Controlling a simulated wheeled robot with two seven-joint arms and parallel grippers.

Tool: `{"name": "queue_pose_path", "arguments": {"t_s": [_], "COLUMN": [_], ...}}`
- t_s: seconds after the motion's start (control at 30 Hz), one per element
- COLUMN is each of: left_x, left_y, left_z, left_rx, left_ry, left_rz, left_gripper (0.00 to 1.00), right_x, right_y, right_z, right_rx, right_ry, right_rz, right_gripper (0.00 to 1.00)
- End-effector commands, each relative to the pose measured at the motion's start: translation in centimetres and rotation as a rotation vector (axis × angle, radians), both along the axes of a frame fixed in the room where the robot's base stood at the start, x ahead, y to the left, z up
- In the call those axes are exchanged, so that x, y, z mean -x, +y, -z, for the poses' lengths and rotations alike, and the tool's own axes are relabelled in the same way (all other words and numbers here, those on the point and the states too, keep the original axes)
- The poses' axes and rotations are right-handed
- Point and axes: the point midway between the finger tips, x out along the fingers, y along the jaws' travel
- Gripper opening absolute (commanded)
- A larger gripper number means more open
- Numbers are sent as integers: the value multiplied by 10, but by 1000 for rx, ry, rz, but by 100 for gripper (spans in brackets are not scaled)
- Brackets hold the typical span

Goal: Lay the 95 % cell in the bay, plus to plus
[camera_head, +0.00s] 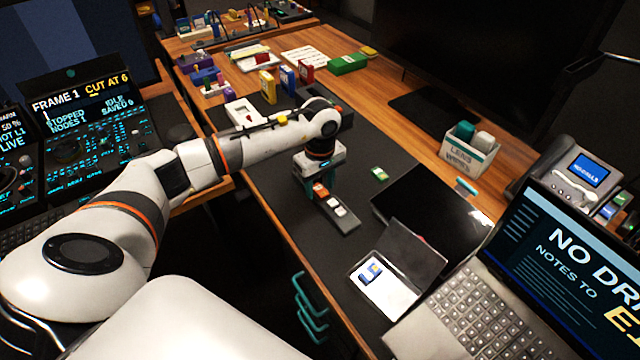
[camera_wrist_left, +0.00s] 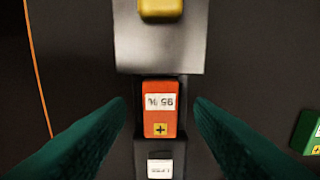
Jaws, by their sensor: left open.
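The orange 95 % cell (camera_wrist_left: 162,108) lies in a dark tray (camera_head: 349,223), its label upside down and its yellow plus mark at the lower end in the left wrist view. The cell also shows in the head view (camera_head: 320,190). My left gripper (camera_wrist_left: 160,105) is open, with one teal finger on each side of the cell and gaps between; it also shows above the tray in the head view (camera_head: 318,185). A green cell (camera_head: 379,173) lies to the right, also at the edge of the wrist view (camera_wrist_left: 312,133). I cannot make out the bay for certain.
An open case (camera_head: 385,292) with a blue-and-white item lies nearer, beside the laptop (camera_head: 475,312). A black flat panel (camera_head: 430,207) lies right of the green cell. A white bin (camera_head: 467,157) stands behind. The dark mat left of the tray is clear.

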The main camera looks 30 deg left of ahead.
Motion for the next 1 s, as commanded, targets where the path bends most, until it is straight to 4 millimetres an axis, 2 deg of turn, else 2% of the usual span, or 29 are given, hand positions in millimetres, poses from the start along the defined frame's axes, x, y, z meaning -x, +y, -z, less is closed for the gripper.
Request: {"name": "queue_pose_path", "arguments": {"t_s": [0.17, 0.4, 0.53, 0.7, 1.0], "left_x": [-1, -1, -1, -1, 0], "left_y": [1, 0, 0, 0, 0], "left_z": [-29, -81, -101, -114, -116], "left_rx": [-1, -1, 0, 0, -1], "left_ry": [-6, -7, -4, -2, -1], "left_rz": [0, 0, 0, 0, 0], "left_gripper": [48, 48, 48, 48, 48], "right_x": [0, 0, 0, 0, 0], "right_y": [0, 0, 0, 0, 0], "right_z": [1, 4, 5, 5, 5], "right_rx": [-1, -1, -1, -1, 0], "right_ry": [0, 0, 0, 0, 0], "right_rz": [0, 0, -1, -1, -1], "right_gripper": [0, 0, 0, 0, 0]}}
